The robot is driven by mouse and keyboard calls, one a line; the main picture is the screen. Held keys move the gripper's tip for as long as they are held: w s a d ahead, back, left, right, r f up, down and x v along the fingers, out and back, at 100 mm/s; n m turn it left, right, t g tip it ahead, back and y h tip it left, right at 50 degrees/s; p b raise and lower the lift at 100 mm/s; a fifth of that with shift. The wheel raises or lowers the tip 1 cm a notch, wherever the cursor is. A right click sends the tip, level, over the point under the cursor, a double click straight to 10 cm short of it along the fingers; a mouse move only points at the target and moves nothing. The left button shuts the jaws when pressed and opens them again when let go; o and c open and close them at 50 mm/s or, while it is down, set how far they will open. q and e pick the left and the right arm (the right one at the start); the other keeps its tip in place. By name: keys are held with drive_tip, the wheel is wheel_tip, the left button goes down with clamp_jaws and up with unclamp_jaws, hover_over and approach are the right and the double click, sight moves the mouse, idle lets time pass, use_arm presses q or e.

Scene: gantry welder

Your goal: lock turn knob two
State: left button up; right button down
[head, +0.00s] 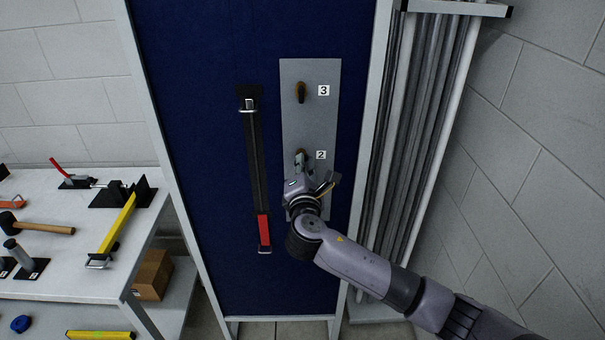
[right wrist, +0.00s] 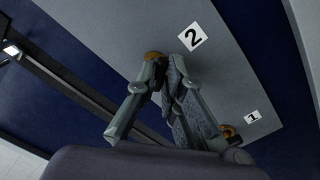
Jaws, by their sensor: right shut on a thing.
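Turn knob two (head: 301,153) is a small brass-coloured knob on a grey vertical plate (head: 311,120), beside the label "2". My right gripper (head: 300,163) reaches up to it from below and is shut on it. In the right wrist view the fingers of my right gripper (right wrist: 163,72) close around the knob, and a brass edge of knob two (right wrist: 152,55) shows at the fingertips. Most of the knob is hidden by the fingers, so I cannot tell its turn angle. My left gripper is in neither view.
Knob three (head: 300,91) sits higher on the plate, pointing upright. Knob one (right wrist: 228,131) shows partly behind my gripper. A black strap with a red end (head: 264,232) hangs left of the plate on the blue panel (head: 190,100). A white tool table (head: 60,285) stands left.

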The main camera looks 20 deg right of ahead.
drive_tip(key=shift+f+m+b, duration=0.15)
drive_tip(key=shift+m+b, duration=0.95)
drive_tip(key=shift+m, duration=0.55)
drive_tip(key=shift+f+m+b, duration=0.1)
drive_tip(key=shift+m+b, duration=0.95)
drive_tip(key=shift+m, duration=0.6)
drive_tip(key=c, duration=1.7)
unclamp_jaws()
drive_tip(key=shift+r, duration=0.1)
drive_tip(key=v, duration=1.2)
